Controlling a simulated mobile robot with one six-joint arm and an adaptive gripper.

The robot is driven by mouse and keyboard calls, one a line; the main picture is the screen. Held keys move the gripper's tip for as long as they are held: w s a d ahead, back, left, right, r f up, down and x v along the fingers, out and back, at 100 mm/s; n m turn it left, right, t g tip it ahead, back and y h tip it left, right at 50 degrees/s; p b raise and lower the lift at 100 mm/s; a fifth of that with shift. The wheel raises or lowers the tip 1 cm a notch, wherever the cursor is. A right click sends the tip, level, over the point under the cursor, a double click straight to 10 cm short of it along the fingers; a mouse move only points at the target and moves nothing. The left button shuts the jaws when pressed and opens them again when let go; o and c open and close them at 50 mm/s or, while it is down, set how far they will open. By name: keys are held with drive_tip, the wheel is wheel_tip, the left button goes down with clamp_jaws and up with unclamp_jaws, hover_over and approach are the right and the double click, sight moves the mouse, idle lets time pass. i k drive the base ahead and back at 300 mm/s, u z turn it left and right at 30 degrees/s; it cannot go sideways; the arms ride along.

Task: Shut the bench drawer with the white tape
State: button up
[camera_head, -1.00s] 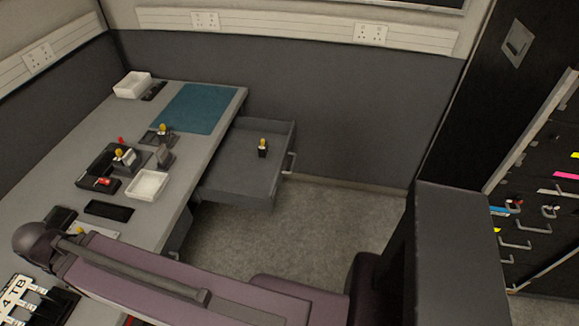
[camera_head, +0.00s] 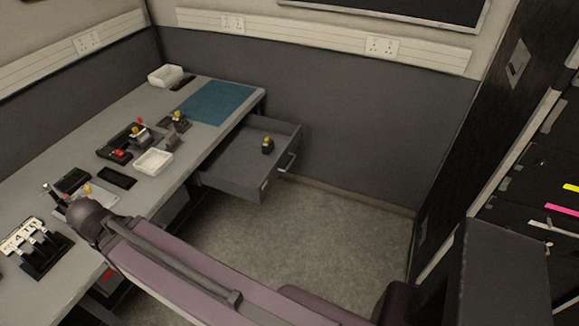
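The grey bench drawer (camera_head: 235,168) stands pulled out from the right side of the bench (camera_head: 120,200). Its bar handle (camera_head: 287,163) is on the front face, which points to the right. A small pale patch (camera_head: 264,185) shows on that front near its near corner; it is too small to tell whether it is white tape. My purple arm crosses the bottom of the view, well short of the drawer. My gripper is not visible.
The carpet (camera_head: 300,230) in front of the drawer is clear. White trays (camera_head: 154,162), a teal mat (camera_head: 216,102) and several dark devices lie on the bench. A dark cabinet with coloured labels (camera_head: 560,208) stands at the right.

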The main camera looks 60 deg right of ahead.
sight(238, 165)
drive_tip(key=u, duration=0.6)
drive_tip(key=k, duration=0.2)
drive_tip(key=z, duration=2.45)
drive_tip(key=i, duration=1)
drive_tip(key=k, duration=0.1)
drive_tip(key=z, duration=0.05)
